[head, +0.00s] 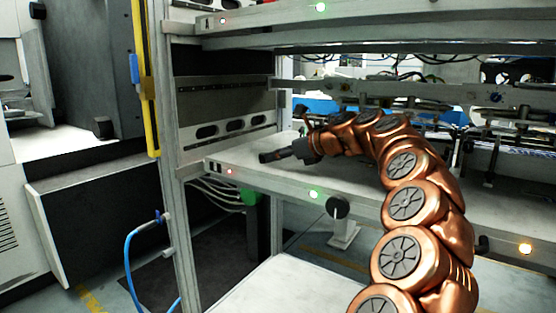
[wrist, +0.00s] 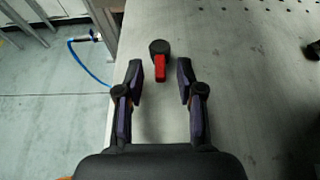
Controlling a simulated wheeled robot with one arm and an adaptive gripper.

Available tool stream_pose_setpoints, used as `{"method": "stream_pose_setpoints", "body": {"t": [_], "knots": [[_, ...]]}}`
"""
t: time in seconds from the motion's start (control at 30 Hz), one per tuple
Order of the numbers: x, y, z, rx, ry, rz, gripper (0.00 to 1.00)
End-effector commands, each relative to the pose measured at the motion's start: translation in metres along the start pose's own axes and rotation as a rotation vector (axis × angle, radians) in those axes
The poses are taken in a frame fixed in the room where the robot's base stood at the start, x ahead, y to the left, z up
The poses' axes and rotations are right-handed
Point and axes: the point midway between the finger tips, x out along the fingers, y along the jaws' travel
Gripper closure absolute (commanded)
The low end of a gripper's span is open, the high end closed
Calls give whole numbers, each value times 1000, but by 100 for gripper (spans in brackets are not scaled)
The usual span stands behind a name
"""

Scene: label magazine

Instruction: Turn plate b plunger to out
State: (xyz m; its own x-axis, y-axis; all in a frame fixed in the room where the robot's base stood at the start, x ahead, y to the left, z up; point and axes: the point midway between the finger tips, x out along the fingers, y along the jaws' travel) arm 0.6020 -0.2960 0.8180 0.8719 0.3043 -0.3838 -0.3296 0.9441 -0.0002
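A small plunger (wrist: 160,57) with a round black head and a red lever stands on the pale plate (wrist: 215,50) in the wrist view. The red lever points towards my gripper. My gripper (wrist: 161,72) is open, with one finger on each side of the line to the plunger. In the head view my gripper (head: 275,155) reaches low over the left end of the middle shelf (head: 240,160). I cannot make out the plunger there.
A black round knob (head: 339,207) sits at the front of the middle shelf, by a green light (head: 314,194). A frame post (head: 177,200) rises at the shelf's left end. A blue hose (head: 130,260) hangs beyond it. The plate right of the plunger is mostly clear.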

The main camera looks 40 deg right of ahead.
Motion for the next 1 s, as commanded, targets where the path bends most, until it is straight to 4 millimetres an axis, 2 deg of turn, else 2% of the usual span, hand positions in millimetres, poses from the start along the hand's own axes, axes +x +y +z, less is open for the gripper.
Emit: {"method": "stream_pose_setpoints", "body": {"t": [0.3,0.67,1.0], "knots": [[2,0,1,0,-1,0,62],[2,0,0,0,-1,0,100],[2,0,1,0,-1,1,100]]}}
